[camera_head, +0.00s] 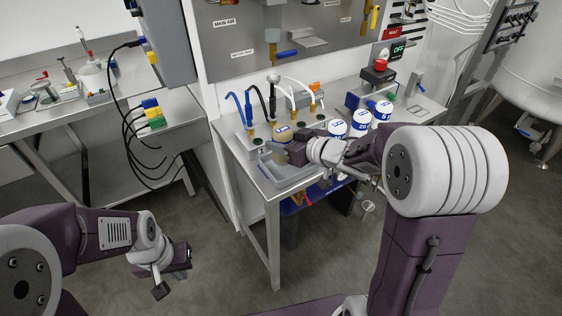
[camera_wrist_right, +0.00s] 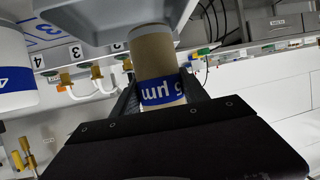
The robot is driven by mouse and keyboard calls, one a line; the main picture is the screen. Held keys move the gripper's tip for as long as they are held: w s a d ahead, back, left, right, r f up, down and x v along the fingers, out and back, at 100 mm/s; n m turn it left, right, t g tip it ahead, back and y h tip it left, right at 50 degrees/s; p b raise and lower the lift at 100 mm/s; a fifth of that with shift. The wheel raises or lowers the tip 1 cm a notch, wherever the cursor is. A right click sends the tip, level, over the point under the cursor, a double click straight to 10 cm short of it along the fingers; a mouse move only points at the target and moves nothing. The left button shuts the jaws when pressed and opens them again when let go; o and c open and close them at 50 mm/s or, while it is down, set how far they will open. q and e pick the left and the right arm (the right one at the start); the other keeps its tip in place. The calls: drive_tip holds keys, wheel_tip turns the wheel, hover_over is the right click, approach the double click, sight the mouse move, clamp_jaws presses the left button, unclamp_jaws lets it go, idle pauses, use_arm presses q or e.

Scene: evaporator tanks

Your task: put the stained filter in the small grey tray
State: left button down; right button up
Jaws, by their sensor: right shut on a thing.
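The stained filter (camera_wrist_right: 157,60) is a tan-brown cylinder with a blue "5 µm" band. In the right wrist view it stands between the fingers of my right gripper (camera_wrist_right: 160,92), which is shut on it. In the head view the filter (camera_head: 283,133) shows just beyond my right gripper (camera_head: 288,149), partly hidden by it. The small grey tray (camera_head: 287,180) is on the steel table's front left, just below the gripper. The tray (camera_wrist_right: 200,10) also shows behind the filter's far end; I cannot tell if they touch. My left gripper (camera_head: 172,276) is open and empty, away from the table.
White filters with blue labels (camera_head: 361,119) stand to the right on the steel table (camera_head: 231,150). Hoses on brass fittings (camera_head: 275,105) are behind the tray. A red-topped box with an "OFF" display (camera_head: 379,72) is at the back. Floor (camera_head: 225,260) is clear in front.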

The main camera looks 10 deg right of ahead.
drive_tip(key=shift+s+a+f, duration=0.1)
drive_tip(key=shift+a+f, duration=0.05)
drive_tip(key=shift+a, duration=0.25)
wheel_tip(320, 180, down, 4)
drive_tip(key=b, duration=0.2)
drive_tip(key=shift+f+b, duration=0.15)
drive_tip(key=shift+b, duration=0.15)
drive_tip(key=shift+d, duration=0.1)
drive_tip(key=shift+f, duration=0.1)
drive_tip(key=o, duration=1.5)
